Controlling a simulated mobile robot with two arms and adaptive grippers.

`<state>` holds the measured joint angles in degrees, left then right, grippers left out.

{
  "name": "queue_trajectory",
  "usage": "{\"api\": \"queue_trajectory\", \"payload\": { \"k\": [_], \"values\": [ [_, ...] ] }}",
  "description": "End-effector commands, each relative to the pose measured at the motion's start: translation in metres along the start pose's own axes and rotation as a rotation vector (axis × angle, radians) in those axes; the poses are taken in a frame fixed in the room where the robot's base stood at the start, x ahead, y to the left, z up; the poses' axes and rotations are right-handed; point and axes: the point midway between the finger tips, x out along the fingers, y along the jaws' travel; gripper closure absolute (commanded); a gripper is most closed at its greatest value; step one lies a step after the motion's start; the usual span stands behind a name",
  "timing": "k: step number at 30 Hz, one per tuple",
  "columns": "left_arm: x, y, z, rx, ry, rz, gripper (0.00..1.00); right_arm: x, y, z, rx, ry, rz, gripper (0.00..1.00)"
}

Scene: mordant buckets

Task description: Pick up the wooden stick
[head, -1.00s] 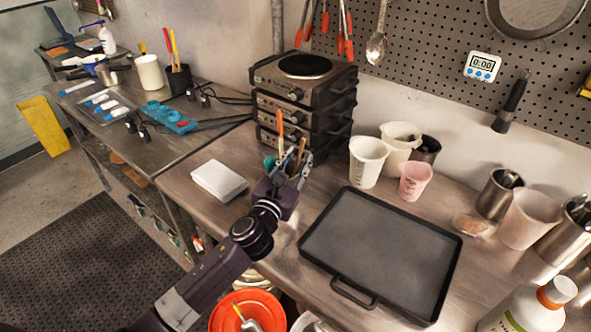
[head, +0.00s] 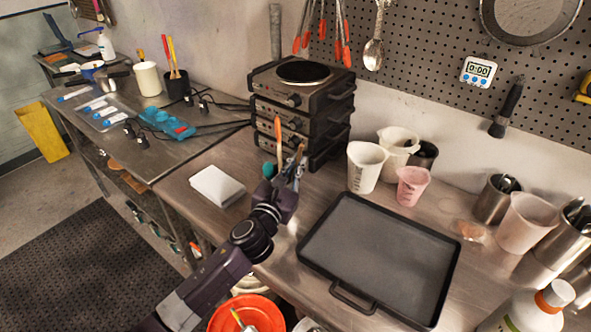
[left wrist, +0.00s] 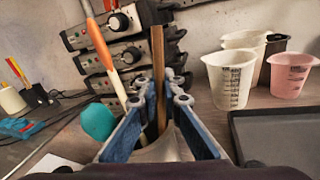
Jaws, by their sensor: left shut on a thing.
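The wooden stick (left wrist: 158,75) stands nearly upright between the fingers of my left gripper (left wrist: 160,95) in the left wrist view. In the head view the stick's top (head: 299,154) shows just above my left gripper (head: 288,172), in front of the stacked hot plates. The left gripper is shut on the stick. An orange and white handled tool (left wrist: 101,45) and a teal-headed tool (left wrist: 98,121) stand just left of the fingers. My right gripper is not in view.
Stacked hot plates (head: 302,105) stand close behind the gripper. A black-rimmed tray (head: 385,250) lies to the right. White beakers (head: 365,167) and a pink cup (head: 411,186) stand behind it. A white block (head: 217,186) lies to the left.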

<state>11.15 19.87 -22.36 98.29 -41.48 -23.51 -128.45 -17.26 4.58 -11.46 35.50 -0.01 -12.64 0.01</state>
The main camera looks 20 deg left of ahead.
Motion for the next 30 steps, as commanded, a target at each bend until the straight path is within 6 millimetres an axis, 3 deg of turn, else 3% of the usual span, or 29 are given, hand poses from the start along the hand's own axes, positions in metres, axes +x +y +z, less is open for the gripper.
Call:
{"api": "queue_trajectory", "payload": {
  "k": [8, 24, 30],
  "values": [
    [0.000, 0.006, 0.032, 0.003, -0.006, -0.001, 1.00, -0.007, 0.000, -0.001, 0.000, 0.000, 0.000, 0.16],
    [0.000, 0.031, 0.159, 0.002, -0.007, 0.001, 1.00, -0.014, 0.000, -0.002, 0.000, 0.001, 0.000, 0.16],
    [0.000, 0.036, 0.186, 0.000, -0.003, 0.000, 1.00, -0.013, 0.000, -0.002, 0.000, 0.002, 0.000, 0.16]
  ]
}}
